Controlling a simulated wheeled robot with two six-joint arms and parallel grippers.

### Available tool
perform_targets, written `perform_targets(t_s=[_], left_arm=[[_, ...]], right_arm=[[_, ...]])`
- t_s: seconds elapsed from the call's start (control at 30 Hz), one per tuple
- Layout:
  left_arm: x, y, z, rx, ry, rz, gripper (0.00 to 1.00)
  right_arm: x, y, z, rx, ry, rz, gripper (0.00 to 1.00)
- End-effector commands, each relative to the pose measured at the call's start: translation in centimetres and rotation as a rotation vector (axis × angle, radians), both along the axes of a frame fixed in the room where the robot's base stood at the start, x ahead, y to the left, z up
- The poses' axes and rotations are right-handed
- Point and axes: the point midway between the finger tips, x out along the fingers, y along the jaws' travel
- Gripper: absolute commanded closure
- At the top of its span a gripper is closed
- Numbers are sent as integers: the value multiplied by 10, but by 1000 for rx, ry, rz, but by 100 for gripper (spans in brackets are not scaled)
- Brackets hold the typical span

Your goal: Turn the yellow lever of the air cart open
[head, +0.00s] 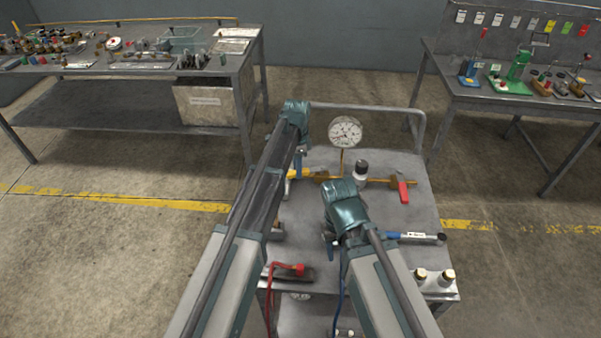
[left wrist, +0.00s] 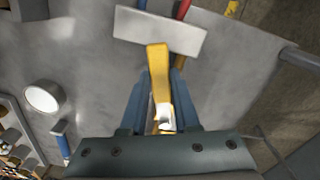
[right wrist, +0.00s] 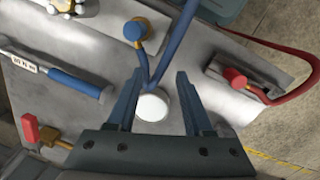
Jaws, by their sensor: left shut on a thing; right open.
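The air cart (head: 418,212) stands in front of me with a grey top. My left gripper (head: 291,178) reaches down at the cart's left side. In the left wrist view, the yellow lever (left wrist: 157,62) lies between the fingers of my left gripper (left wrist: 157,92), which is shut on it. The lever's far end points toward a pale plate (left wrist: 160,31). In the head view my arm largely hides the lever. My right gripper (right wrist: 156,88) is open and empty over the cart top. A white round thing (right wrist: 152,107) and a blue hose (right wrist: 165,58) show between or beyond its fingers.
A round gauge (head: 345,132) rises behind the grippers. A red hose end (head: 289,268) is at the front. Benches (head: 235,62) stand behind.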

Motion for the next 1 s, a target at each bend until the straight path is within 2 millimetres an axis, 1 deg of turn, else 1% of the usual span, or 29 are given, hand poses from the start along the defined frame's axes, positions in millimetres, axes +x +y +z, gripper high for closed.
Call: perform_targets(t_s=[0.03, 0.1, 0.4, 0.7, 1.0], left_arm=[[6, 1, 0, 0, 0, -38, 100], [10, 2, 0, 0, 0, -93, 100], [24, 5, 0, 0, -1, -269, 100], [30, 5, 0, 0, -1, -348, 100], [31, 5, 0, 1, -2, -360, 100]], right_arm=[[0, 0, 0, 0, 0, 0, 49], [0, 0, 0, 0, 0, 0, 49], [0, 0, 0, 0, 0, 0, 49], [0, 0, 0, 0, 0, 0, 49], [0, 0, 0, 0, 0, 0, 49]])
